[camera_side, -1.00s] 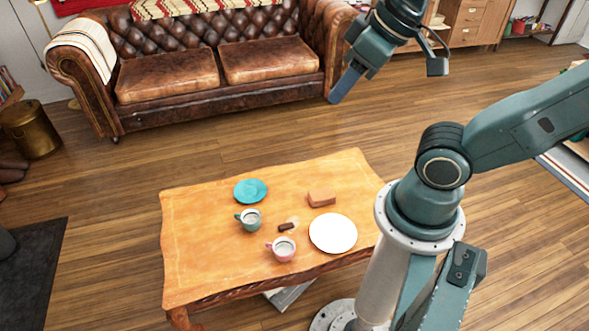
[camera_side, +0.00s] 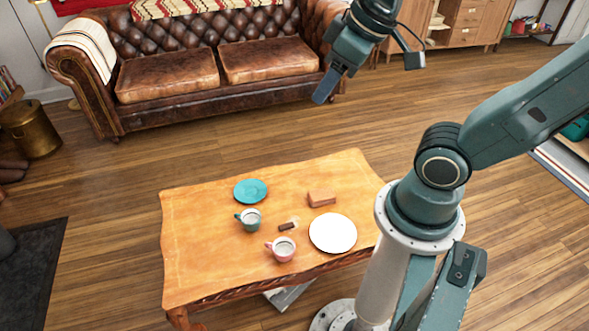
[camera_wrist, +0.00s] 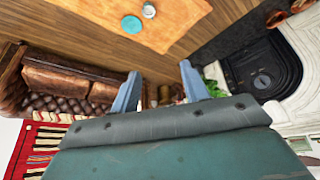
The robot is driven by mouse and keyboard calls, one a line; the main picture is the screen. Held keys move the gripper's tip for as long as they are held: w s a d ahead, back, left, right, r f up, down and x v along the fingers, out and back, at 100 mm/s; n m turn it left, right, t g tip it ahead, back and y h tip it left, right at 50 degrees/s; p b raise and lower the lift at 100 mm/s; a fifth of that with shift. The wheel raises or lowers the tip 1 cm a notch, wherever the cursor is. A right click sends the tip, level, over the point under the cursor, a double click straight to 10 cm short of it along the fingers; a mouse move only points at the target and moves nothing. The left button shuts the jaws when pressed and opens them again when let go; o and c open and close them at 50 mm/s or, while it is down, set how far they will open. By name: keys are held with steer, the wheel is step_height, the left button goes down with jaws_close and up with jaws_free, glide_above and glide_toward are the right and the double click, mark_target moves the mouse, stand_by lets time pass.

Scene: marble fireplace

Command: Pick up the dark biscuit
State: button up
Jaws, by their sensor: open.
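The dark biscuit (camera_side: 286,227) is a small dark brown bar lying on the wooden table (camera_side: 200,270), between the teal cup (camera_side: 250,220) and the pink cup (camera_side: 284,249). A small pale patch, too small to make out, is beside it. My gripper (camera_side: 325,93) is high in the air in front of the sofa, well away from the table and the biscuit. In the wrist view my gripper (camera_wrist: 160,88) shows two blue fingers apart with nothing between them. The biscuit cannot be made out in the wrist view.
A teal plate (camera_side: 251,191), a brown block (camera_side: 321,198) and a white plate (camera_side: 333,233) are also on the table. The leather sofa (camera_side: 200,75) stands behind. The table's left side is clear.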

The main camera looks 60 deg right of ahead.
steer(key=w+d+f+n+g, duration=0.1)
steer(key=w+d+f+n, duration=0.25)
steer(key=w+f, duration=0.55)
steer(key=n+g+y, duration=0.1)
steer(key=n, duration=0.1)
glide_above(287, 225)
steer(key=w+a, duration=0.1)
step_height(287, 225, down, 11)
steer(key=s+d+f+n+y, duration=0.1)
steer(key=s+d+f, duration=0.2)
steer(key=f, duration=1.2)
steer(key=s+d+f+n+y, duration=0.1)
steer(key=s+d+f+n, duration=0.1)
steer(key=f, duration=1.3)
steer(key=shift+x, duration=4.15)
steer(key=shift+s+f, duration=0.1)
steer(key=shift+x, duration=2.45)
jaws_close()
